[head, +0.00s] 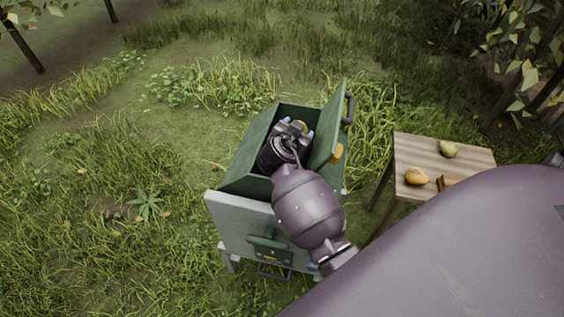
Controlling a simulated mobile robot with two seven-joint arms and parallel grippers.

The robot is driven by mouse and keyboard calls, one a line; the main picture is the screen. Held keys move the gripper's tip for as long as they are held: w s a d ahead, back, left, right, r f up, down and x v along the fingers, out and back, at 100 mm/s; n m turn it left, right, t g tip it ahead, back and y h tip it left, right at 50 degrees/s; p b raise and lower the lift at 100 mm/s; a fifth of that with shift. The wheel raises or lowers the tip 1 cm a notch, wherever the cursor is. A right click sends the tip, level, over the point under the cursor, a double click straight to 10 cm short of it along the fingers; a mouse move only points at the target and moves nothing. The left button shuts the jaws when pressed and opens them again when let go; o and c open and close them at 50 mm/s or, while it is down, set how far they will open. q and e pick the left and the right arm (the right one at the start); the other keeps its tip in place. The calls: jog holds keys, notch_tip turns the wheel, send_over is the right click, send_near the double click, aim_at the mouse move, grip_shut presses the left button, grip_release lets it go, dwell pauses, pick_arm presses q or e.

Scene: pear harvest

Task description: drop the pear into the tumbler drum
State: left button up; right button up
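The tumbler drum (242,186) is a green box on a pale frame, standing on the grass in the middle of the head view. Its top is open and its lid (326,137) stands raised on the right side. My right arm comes in from the lower right and reaches over the opening. My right gripper (297,128) is inside the outline of the opening, near its far end. A yellow pear (300,125) shows between its bluish fingertips, which appear to be shut on it. The gripper body partly hides the pear. My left gripper is not in view.
A wooden table (415,147) stands right of the drum. A green pear (448,149), an orange-yellow pear (416,176) and a small brown object (443,184) lie on it. The raised lid, with a dark handle (349,108), stands close beside my arm. Open grass lies left of the drum.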

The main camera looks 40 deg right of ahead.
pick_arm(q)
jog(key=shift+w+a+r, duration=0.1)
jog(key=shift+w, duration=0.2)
pick_arm(e)
jog(key=shift+f, duration=0.15)
jog(key=o, duration=1)
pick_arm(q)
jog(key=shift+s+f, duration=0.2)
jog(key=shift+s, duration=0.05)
pick_arm(e)
jog(key=shift+o, duration=0.2)
jog(key=shift+f, duration=0.15)
jog(key=shift+s, duration=0.1)
